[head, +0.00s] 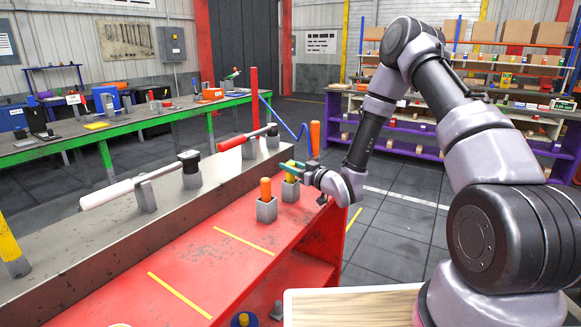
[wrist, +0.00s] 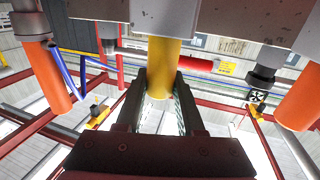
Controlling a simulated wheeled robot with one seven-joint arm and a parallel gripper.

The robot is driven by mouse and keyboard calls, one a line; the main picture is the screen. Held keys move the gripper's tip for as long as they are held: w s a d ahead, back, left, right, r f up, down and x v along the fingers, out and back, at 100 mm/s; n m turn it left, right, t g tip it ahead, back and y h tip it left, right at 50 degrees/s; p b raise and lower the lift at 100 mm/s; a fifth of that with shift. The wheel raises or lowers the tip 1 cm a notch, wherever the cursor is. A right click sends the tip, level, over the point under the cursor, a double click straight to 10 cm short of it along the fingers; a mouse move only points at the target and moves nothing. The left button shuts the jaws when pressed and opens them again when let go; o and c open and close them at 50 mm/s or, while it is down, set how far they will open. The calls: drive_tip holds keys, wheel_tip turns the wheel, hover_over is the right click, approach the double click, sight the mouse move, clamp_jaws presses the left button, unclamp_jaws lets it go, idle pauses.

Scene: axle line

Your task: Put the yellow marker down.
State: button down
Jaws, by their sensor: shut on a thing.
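The yellow marker (head: 289,178) stands upright at the grey block (head: 290,192) on the red bench. In the wrist view the marker (wrist: 164,62) runs from between my fingers to the grey block (wrist: 165,16). Its end meets the block there; how deep it sits in it I cannot tell. My gripper (head: 290,168) comes from the right and is shut on the marker. In the wrist view my gripper (wrist: 162,95) has a dark finger on each side of it.
An orange marker (head: 266,189) stands in a grey block (head: 267,210) nearer on the red bench (head: 190,262). Another orange one (head: 315,138) stands beyond. A raised grey ledge (head: 120,218) with a white-and-black roller runs along the left. The bench front has free room.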

drive_tip(key=c, duration=0.5)
unclamp_jaws()
drive_tip(key=shift+f, duration=0.1)
drive_tip(key=v, duration=1.2)
drive_tip(key=w+d+r+m+g+h, duration=0.2)
drive_tip(key=w+d+r+h, duration=0.35)
drive_tip(key=d+r, duration=0.25)
drive_tip(key=s+d+r+m+h, duration=0.45)
drive_tip(key=d+r, duration=0.25)
drive_tip(key=r, duration=0.3)
drive_tip(key=s+r+m+g, duration=0.1)
drive_tip(key=s+r, duration=0.3)
drive_tip(key=s, duration=0.4)
drive_tip(key=s+r+m+g, duration=0.2)
drive_tip(key=s+r+m, duration=0.1)
drive_tip(key=s, duration=0.6)
drive_tip(key=s+a+r+m+g, duration=0.1)
drive_tip(key=s+r+m, duration=0.1)
drive_tip(key=s+r, duration=0.3)
drive_tip(key=shift+s+g, duration=0.3)
drive_tip(key=shift+s, duration=1.45)
